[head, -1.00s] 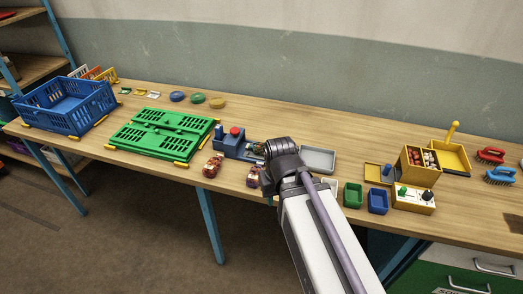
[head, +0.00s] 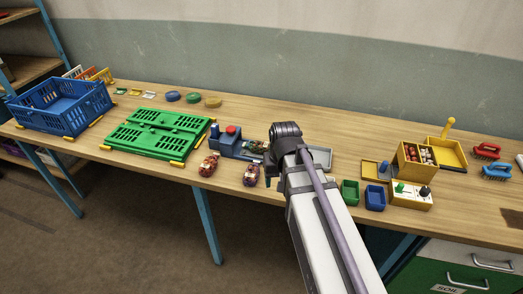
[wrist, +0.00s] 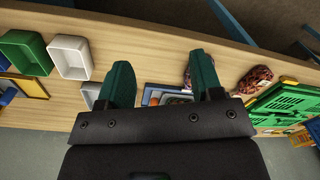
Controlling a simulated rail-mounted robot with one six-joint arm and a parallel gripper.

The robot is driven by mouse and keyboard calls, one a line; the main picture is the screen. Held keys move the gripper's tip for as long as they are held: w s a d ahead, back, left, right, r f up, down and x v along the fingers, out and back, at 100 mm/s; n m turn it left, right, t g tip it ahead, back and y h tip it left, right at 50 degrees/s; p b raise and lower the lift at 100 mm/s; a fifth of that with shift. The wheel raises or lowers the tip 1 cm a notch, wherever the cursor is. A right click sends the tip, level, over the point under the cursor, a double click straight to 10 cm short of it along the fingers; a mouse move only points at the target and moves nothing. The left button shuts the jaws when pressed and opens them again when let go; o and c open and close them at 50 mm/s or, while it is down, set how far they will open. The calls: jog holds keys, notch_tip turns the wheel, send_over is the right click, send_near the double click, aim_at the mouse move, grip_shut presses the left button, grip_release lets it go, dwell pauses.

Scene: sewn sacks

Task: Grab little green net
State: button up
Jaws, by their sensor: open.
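Two small filled net sacks lie near the front edge of the bench in the head view, the left sack (head: 209,165) and the right sack (head: 251,175). Both look mottled red and brown; I cannot make out which has green netting. In the wrist view one sack (wrist: 254,80) lies to the right of the fingers, and the other is partly hidden behind the right finger. My gripper (wrist: 161,75) is open, with two dark green fingers apart and nothing held. In the head view its fingers are hidden behind my arm.
A blue device with a red knob (head: 231,131) stands behind the sacks. A green folded crate (head: 155,135) and a blue basket (head: 62,107) are left. Green (head: 350,192) and blue (head: 375,198) bins and a yellow box (head: 412,162) are right.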

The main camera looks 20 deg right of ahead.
jog(key=w+d+f+m+y+b, duration=0.15)
jog(key=w+m, duration=0.25)
jog(key=w, duration=0.4)
jog(key=w+d+m+p, duration=0.1)
jog(key=w+d+m, duration=0.25)
jog(key=w, duration=0.45)
jog(key=m+t+y, duration=0.2)
jog(key=m, duration=1)
send_near(263, 144)
jog(key=f+m+b, duration=0.1)
jog(key=b, duration=0.1)
jog(key=a+f+m+b, duration=0.1)
jog(key=f+b, duration=0.1)
jog(key=w+a+f+m+b, duration=0.1)
jog(key=f+b, duration=0.1)
jog(key=shift+f, duration=0.2)
jog(key=b+x, duration=0.5)
jog(key=shift+f, duration=0.25)
jog(key=shift+r, duration=0.25)
jog(key=c, duration=0.6)
